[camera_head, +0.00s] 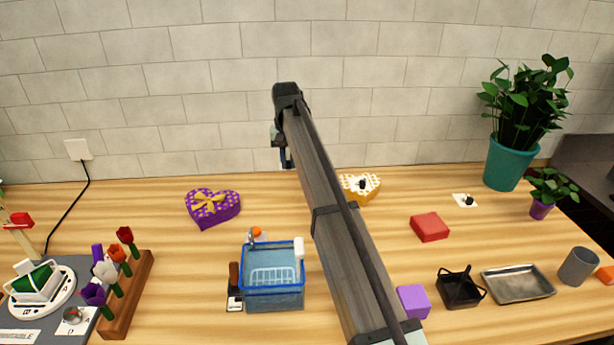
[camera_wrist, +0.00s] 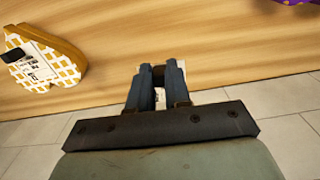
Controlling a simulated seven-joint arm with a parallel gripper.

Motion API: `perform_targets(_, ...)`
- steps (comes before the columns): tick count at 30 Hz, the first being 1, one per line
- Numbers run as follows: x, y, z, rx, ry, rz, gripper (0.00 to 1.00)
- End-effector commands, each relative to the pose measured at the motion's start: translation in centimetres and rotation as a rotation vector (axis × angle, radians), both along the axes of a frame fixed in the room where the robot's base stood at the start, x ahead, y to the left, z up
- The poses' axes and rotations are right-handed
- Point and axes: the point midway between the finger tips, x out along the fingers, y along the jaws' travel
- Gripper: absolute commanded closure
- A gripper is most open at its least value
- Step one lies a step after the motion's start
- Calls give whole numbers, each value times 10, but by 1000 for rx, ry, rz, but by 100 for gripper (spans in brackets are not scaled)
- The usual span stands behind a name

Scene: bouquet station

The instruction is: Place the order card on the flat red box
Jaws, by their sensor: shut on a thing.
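The flat red box (camera_head: 430,227) lies on the table right of centre, its top bare. My gripper (camera_head: 284,160) is near the back wall, between the two heart boxes and left of the red box. In the wrist view its fingers (camera_wrist: 159,76) are shut on a small dark knob with white showing around it (camera_wrist: 161,98), which looks like a card. Its print is hidden, so I cannot tell if it is the order card. Another white card with a dark knob (camera_head: 465,200) lies behind the red box.
A yellow-white heart box (camera_head: 350,184) bears a printed card and dark knob. A purple heart box (camera_head: 212,207), blue sink (camera_head: 273,300), purple block (camera_head: 413,301), black basket (camera_head: 460,291), metal tray (camera_head: 517,284) and potted plant (camera_head: 508,162) stand around.

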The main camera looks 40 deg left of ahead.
Motion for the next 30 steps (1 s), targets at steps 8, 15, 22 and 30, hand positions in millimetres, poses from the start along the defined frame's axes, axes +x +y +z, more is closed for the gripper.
perform_targets(8, 6, -5, 10, -1, 1, -8, 100)
perform_targets(15, 61, -46, 16, 0, 0, -81, 100)
perform_targets(22, 128, -120, 32, 1, -1, -188, 100)
perform_targets(30, 176, -228, 48, 1, -1, -312, 100)
